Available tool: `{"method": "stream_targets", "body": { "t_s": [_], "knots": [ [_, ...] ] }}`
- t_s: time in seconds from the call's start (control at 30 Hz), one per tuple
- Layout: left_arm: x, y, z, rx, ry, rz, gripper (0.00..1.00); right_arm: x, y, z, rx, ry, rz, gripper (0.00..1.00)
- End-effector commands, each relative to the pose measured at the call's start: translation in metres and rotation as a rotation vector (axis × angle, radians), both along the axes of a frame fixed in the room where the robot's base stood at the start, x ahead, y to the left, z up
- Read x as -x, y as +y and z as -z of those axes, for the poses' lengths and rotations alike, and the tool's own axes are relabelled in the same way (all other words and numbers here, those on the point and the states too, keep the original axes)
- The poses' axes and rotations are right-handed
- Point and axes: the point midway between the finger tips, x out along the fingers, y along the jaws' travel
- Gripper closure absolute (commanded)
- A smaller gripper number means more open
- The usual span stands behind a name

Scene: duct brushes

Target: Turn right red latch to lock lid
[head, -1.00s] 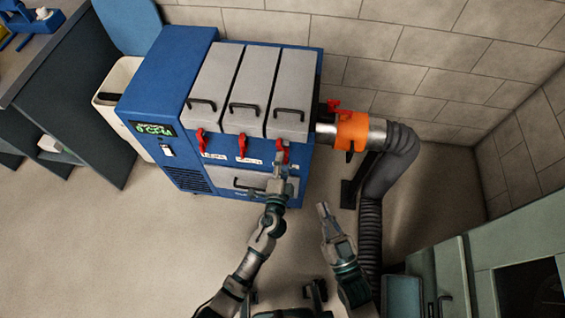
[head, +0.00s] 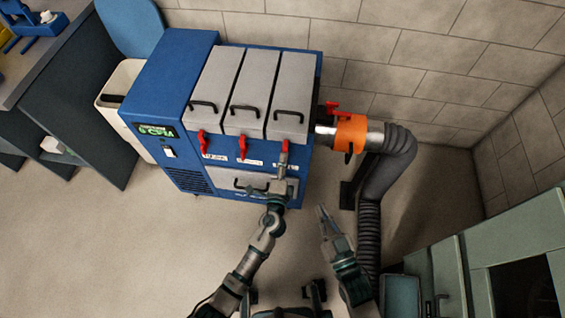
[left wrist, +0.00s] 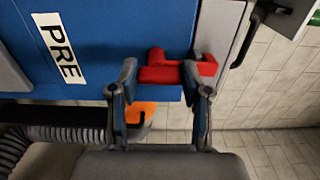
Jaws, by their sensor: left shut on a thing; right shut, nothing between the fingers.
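The right red latch (head: 285,146) is on the front of the blue machine (head: 165,75), under the rightmost grey lid (head: 292,85); that lid lies closed. The other two red latches, the left one (head: 203,144) and the middle one (head: 242,148), hang downward. My right gripper (head: 322,212) is shut and empty, right of the machine's front.
A white bin (head: 120,85) stands left of the machine. The floor in front is clear on the left.

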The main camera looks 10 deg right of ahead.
Motion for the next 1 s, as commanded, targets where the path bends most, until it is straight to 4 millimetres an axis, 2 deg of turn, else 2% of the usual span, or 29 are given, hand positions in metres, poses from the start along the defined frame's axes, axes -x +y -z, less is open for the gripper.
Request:
{"method": "stream_targets", "body": {
  "t_s": [0.13, 0.17, 0.2, 0.27, 0.57, 0.67, 0.77, 1.0],
  "knots": [
    [0.003, -0.003, 0.004, -0.003, 0.007, 0.009, 0.87, 0.000, 0.000, 0.001, 0.000, 0.001, 0.001, 1.00],
    [0.003, -0.004, 0.004, -0.003, 0.007, 0.009, 0.50, 0.000, 0.000, 0.001, 0.000, 0.000, 0.001, 1.00],
    [0.003, -0.003, 0.005, -0.003, 0.007, 0.009, 0.40, 0.000, 0.000, 0.001, 0.000, 0.000, 0.001, 1.00],
    [0.002, -0.003, 0.004, -0.002, 0.007, 0.007, 0.27, 0.000, 0.000, 0.000, -0.001, 0.000, 0.001, 1.00],
    [0.002, -0.001, 0.002, -0.001, 0.003, 0.003, 0.27, 0.000, 0.001, -0.001, -0.001, -0.004, -0.002, 1.00],
    [0.008, 0.001, 0.003, 0.000, 0.004, 0.003, 0.27, 0.001, 0.001, -0.002, 0.000, -0.005, -0.002, 1.00],
    [0.023, 0.005, 0.003, 0.000, 0.005, 0.003, 0.27, 0.001, 0.001, -0.002, 0.000, -0.005, -0.002, 1.00],
    [0.076, 0.017, 0.004, -0.002, 0.007, 0.004, 0.27, 0.001, 0.000, -0.001, -0.001, -0.004, -0.001, 1.00]
  ]
}}
